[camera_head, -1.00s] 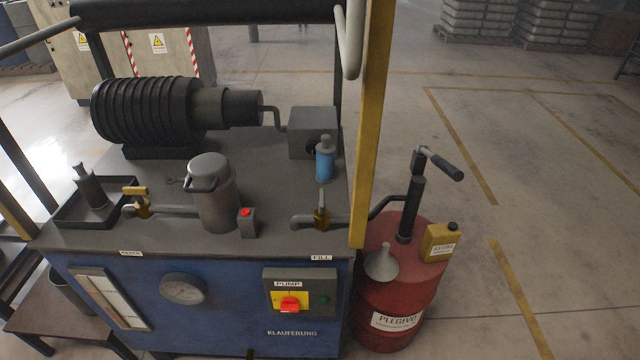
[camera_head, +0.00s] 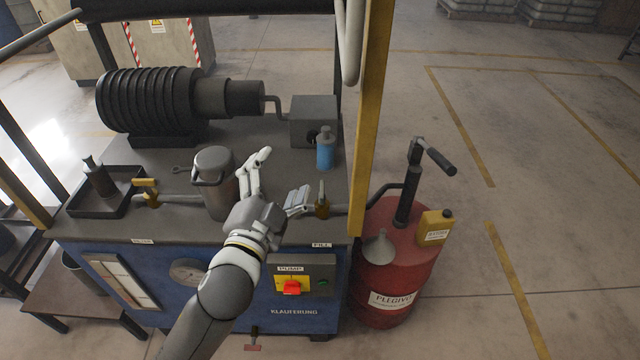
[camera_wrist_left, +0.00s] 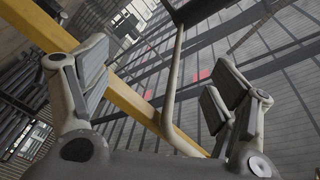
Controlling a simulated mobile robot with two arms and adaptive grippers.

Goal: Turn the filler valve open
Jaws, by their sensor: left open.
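The filler valve (camera_head: 322,209) is a small brass body on a pipe above the FILL label (camera_head: 321,245), near the front right of the bench top. Its thin lever (camera_head: 322,190) stands up from the body. My left gripper (camera_head: 282,176) is open and empty above the bench, just left of the valve, with one finger close to the lever; I cannot tell whether they touch. In the left wrist view my two spread fingers (camera_wrist_left: 158,88) show with nothing held between them, and the valve is not seen. My right gripper is not in view.
A grey canister (camera_head: 213,170) stands left of my gripper and a blue bottle (camera_head: 325,150) behind the valve. A yellow post (camera_head: 371,110) rises right of the valve. A red drum (camera_head: 400,262) with a hand pump stands beside the bench. Another valve (camera_head: 150,197) sits left.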

